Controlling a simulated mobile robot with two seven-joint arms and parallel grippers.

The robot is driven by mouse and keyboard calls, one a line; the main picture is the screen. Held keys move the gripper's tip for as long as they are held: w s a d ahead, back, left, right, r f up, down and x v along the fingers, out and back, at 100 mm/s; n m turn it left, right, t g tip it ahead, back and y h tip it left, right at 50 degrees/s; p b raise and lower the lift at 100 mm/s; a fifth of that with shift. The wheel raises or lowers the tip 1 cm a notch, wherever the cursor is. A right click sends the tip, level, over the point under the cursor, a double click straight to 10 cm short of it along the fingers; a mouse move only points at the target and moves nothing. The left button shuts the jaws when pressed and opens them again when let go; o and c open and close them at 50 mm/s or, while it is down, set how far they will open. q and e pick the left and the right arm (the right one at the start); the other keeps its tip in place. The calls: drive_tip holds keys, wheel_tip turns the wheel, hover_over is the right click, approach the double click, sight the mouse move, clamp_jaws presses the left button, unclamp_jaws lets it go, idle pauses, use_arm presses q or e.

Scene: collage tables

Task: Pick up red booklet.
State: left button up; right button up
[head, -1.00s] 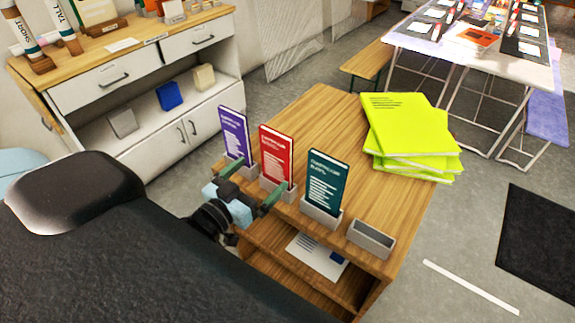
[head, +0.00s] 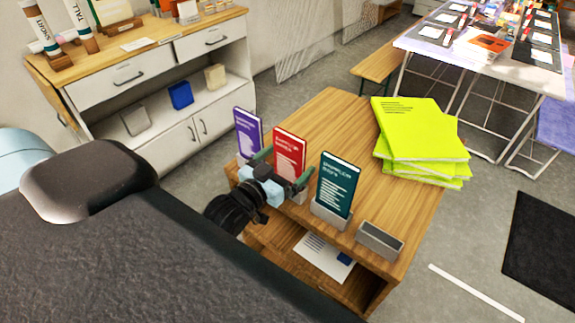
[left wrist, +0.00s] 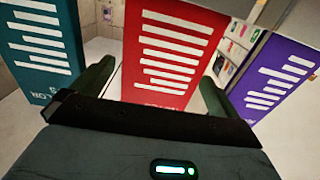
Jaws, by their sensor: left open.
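The red booklet (head: 289,149) stands upright between a purple booklet (head: 247,130) and a dark teal booklet (head: 338,182) on the wooden table. Its holder is mostly hidden by my left gripper (head: 280,165) in the head view. My left gripper is open, its green fingers on either side of the red booklet's front. In the left wrist view the red booklet (left wrist: 170,50) fills the middle, between the two fingers, with the teal booklet (left wrist: 40,45) at left and the purple booklet (left wrist: 272,75) at right. Contact cannot be told. My right gripper is not seen.
An empty grey holder (head: 379,241) sits at the table's front right. Yellow-green booklets (head: 415,135) are stacked at the back right of the wooden table (head: 320,110). A shelf below holds a white paper (head: 322,258). The neighbouring booklets stand close to my fingers.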

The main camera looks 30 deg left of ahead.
use_arm(q)
drive_tip(key=shift+w, duration=0.6)
drive_tip(key=shift+c, duration=0.4)
drive_tip(key=c, duration=1)
drive_tip(key=shift+r, duration=0.15)
